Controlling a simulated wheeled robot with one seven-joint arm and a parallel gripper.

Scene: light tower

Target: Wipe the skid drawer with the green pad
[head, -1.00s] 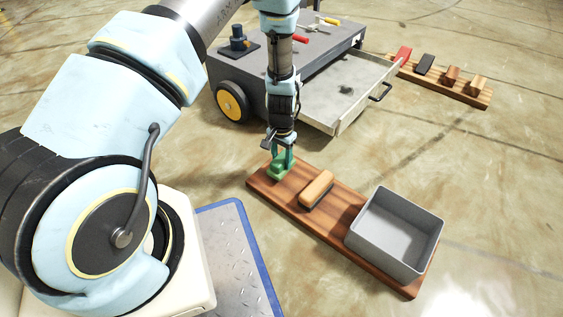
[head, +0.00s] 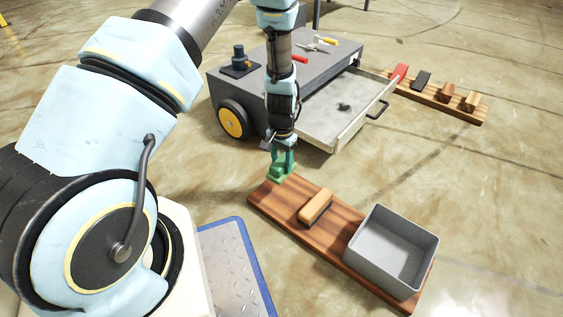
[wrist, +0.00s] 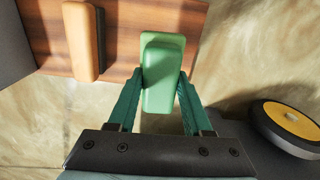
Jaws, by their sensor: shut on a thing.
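My gripper (head: 283,162) is shut on the green pad (head: 281,174). In the wrist view the green pad (wrist: 162,75) sits between the two teal fingers (wrist: 160,103). The pad is at the far left end of the wooden board; whether it touches the board I cannot tell. The skid drawer (head: 331,128) is a pale, open tray pulled out of the grey wheeled skid (head: 310,62), behind and right of my gripper. A dark smudge (head: 344,106) shows on the drawer's floor.
The wooden board (head: 343,234) carries a tan-handled brush (head: 316,205) and a grey open bin (head: 390,250). A slatted rack (head: 430,97) with several blocks lies at the back right. Tools lie on the skid top. The drawer's black handle (head: 378,110) sticks out. Floor between drawer and board is clear.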

